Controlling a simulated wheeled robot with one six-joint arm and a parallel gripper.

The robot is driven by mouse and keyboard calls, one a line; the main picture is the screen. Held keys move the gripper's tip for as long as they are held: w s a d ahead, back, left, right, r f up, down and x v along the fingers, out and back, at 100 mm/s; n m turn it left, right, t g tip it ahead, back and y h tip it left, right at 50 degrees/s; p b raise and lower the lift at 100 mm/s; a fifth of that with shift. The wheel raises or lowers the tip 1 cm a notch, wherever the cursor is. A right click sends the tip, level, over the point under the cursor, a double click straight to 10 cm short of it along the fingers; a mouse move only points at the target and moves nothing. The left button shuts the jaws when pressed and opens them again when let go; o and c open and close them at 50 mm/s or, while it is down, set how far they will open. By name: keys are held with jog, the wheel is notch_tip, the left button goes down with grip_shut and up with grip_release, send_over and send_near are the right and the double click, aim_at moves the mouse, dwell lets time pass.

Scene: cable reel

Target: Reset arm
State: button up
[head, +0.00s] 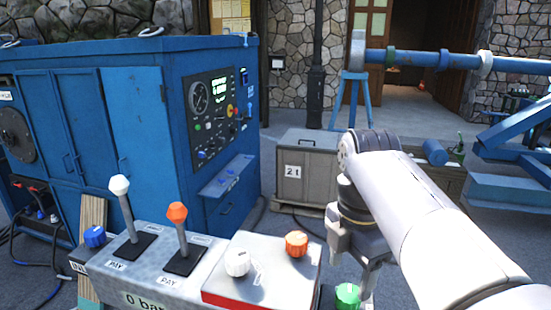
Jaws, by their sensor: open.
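My arm (430,220) reaches in from the lower right, and its end with my gripper (358,290) points down at the right of the control console (165,280). My gripper is open. A green knob (347,295) is right beside the fingers, partly at the bottom edge. I cannot tell whether the fingers touch it. The console carries a white-tipped lever (119,186) and an orange-tipped lever (177,213), both upright. On the red-edged box (265,275) are a white knob (237,262) and an orange knob (296,243).
A large blue machine cabinet (135,115) with a gauge panel fills the left. A blue pipe (430,59) on a stand (352,100) and blue framework (515,150) are at the right. A blue knob (94,236) sits at the console's left.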

aim_at(347, 296)
jog(key=f, duration=0.7)
jog(key=shift+w+d+f, duration=0.2)
jog(key=shift+w, duration=0.05)
jog(key=shift+r, duration=0.1)
